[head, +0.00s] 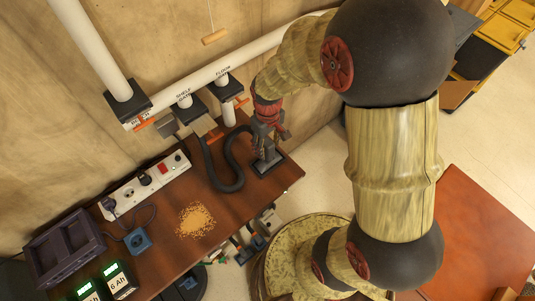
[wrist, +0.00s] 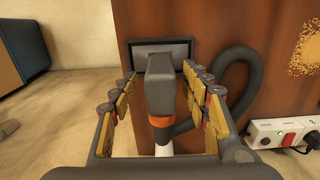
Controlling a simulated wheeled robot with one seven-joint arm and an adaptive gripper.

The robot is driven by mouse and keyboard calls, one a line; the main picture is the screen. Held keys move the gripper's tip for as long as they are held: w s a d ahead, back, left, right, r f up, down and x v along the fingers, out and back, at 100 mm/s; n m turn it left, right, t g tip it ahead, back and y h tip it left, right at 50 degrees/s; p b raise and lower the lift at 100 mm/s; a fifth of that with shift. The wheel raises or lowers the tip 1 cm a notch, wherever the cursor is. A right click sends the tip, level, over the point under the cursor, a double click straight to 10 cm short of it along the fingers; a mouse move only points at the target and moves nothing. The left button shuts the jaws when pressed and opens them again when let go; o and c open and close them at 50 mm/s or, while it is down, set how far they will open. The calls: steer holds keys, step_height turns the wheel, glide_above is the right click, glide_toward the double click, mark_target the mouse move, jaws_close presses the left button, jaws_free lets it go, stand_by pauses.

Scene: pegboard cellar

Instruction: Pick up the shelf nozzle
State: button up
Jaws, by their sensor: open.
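A dark grey nozzle (wrist: 160,90) with an orange collar (wrist: 161,121) stands between the fingers of my gripper (wrist: 158,73) in the wrist view. The fingers are open, one on each side, with a visible gap at the left; I cannot tell whether the right finger touches it. In the head view my gripper (head: 268,132) is over the far right end of the brown bench, above a dark base plate (head: 268,164); it hides most of the nozzle. A dark hose (head: 229,187) curves beside it and also shows in the wrist view (wrist: 237,72).
A white pipe (head: 205,76) with labelled gates runs along the wall behind the brown bench (head: 160,245). A power strip (head: 147,185), crumbs (head: 195,220) and a dark crate (head: 62,250) lie to the left.

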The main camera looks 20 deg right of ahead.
mark_target(271, 157)
step_height(271, 157, down, 3)
steer(key=shift+r, duration=0.2)
steer(key=shift+c, duration=1.4)
jaws_close()
